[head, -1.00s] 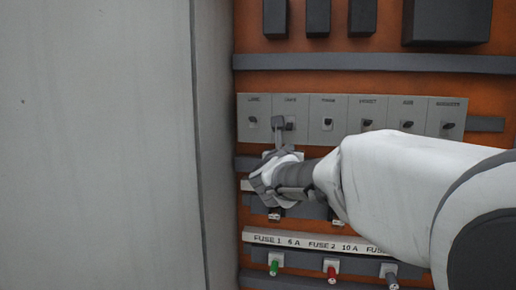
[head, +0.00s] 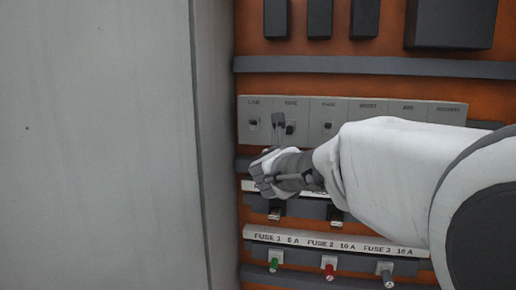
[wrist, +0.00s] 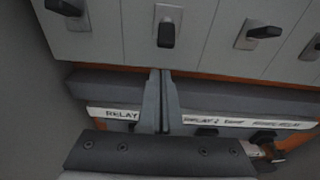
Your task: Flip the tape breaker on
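A row of grey breakers (head: 340,106) with small black toggles crosses the orange panel. Their labels are blurred, and I cannot surely read which says tape. In the wrist view my gripper (wrist: 160,74) is shut, with nothing between the fingers. That second toggle (wrist: 166,34) hangs downward straight beyond the tips, apart from them. The third toggle (head: 327,127) is to the right. My arm hides the toggles farther right.
A pale grey cabinet wall (head: 100,140) stands close on the left. Below the breakers are a labelled relay strip (wrist: 120,114) and a fuse row (head: 330,245) with green, red and grey fuses. Dark boxes (head: 318,18) sit above.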

